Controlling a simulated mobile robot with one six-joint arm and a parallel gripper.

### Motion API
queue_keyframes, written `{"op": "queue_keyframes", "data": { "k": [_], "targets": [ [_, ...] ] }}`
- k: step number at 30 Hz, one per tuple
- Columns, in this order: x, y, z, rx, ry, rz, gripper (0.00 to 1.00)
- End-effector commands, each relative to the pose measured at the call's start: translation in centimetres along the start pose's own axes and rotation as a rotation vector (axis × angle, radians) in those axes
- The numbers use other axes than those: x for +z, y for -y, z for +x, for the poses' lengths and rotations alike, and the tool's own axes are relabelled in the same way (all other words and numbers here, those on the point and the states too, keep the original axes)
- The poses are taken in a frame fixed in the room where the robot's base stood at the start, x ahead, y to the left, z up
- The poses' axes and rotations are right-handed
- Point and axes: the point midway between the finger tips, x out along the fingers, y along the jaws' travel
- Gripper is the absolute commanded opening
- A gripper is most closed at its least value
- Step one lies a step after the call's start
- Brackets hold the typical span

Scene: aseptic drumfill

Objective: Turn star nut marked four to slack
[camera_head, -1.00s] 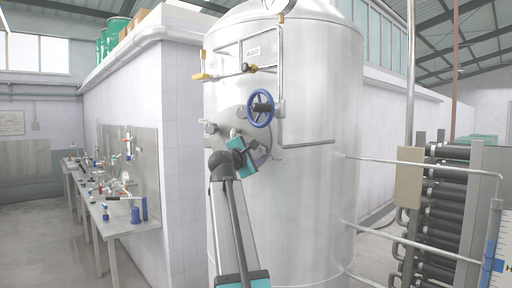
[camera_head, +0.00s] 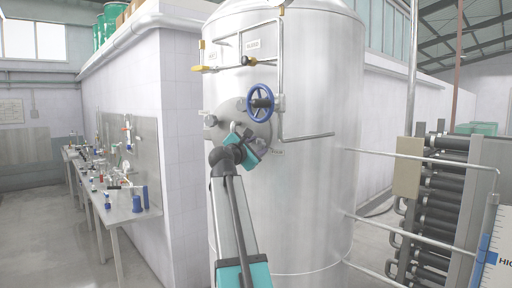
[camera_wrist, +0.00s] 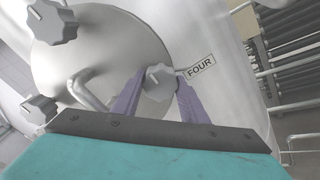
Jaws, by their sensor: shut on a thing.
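The star nut marked four (camera_wrist: 160,78) is a grey lobed knob at the rim of the round manway cover (camera_wrist: 105,60) on the steel tank. A label reading FOUR (camera_wrist: 201,66) sits just right of it in the wrist view. My gripper (camera_wrist: 158,90) has its two purple fingers on either side of this nut, shut on it. In the head view my gripper (camera_head: 262,150) is at the lower right of the cover, and my wrist hides the nut. Two other star nuts, one at the top (camera_wrist: 52,22) and one at the left (camera_wrist: 38,108), show in the wrist view.
A bent handle (camera_wrist: 85,90) stands out from the cover beside my left finger. A blue handwheel (camera_head: 261,103) and steel pipes (camera_head: 281,80) are above my gripper on the tank (camera_head: 315,190). A bench (camera_head: 128,205) with small parts stands at the left.

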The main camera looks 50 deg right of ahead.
Motion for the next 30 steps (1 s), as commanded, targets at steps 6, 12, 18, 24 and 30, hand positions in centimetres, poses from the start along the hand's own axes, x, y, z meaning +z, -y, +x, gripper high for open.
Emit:
{"op": "queue_keyframes", "data": {
  "k": [6, 12, 18, 24, 30],
  "targets": [
    [0.1, -0.1, 0.0, 0.003, 0.002, -0.002, 0.58],
    [0.0, 0.0, 0.0, 0.001, 0.001, -0.001, 0.58],
    [0.0, 0.0, -0.7, 0.002, 0.001, 0.000, 0.58],
    [-0.2, 0.2, -2.8, 0.002, 0.001, 0.000, 0.58],
    [-0.2, 0.3, -5.9, 0.003, 0.000, 0.000, 0.58]
  ]
}}
